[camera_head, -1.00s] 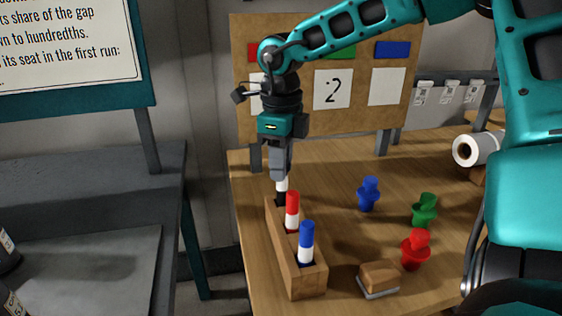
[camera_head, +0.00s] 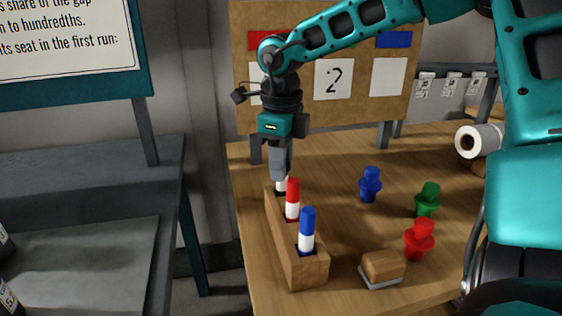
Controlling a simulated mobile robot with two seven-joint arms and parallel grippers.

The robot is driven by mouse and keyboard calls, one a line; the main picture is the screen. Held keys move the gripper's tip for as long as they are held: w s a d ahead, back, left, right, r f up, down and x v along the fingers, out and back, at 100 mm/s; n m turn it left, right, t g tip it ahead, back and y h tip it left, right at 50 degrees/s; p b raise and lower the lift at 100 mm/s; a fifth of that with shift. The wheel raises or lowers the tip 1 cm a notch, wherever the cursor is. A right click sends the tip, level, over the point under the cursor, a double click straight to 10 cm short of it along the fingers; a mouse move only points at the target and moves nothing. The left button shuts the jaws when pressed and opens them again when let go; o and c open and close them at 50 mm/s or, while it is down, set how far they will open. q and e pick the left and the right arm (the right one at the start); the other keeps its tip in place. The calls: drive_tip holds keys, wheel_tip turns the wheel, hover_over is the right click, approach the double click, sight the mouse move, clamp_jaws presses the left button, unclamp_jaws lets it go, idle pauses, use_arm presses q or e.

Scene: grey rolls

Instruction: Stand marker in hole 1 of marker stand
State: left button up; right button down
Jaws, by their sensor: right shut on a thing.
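The wooden marker stand (camera_head: 309,273) runs away from me along the left side of the table. A blue-and-white marker (camera_head: 307,228) stands upright in its near hole, and a red-and-white marker (camera_head: 292,199) in its middle hole. My right gripper (camera_head: 279,173) points down over the far end, shut on a marker (camera_head: 281,185). Only a short white and dark part of that marker shows below the fingers, upright at the far hole. Whether its tip is inside the hole I cannot tell. My left gripper is not in view.
A wooden eraser block (camera_head: 382,268) lies near the front. A board with a "2" card (camera_head: 333,79) stands behind. A white roll (camera_head: 477,141) is at the right.

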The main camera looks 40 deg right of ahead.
drive_tip(key=c, duration=0.9)
unclamp_jaws()
wheel_tip(320, 180, up, 13)
drive_tip(key=p, duration=0.3)
drive_tip(key=shift+f, duration=0.1)
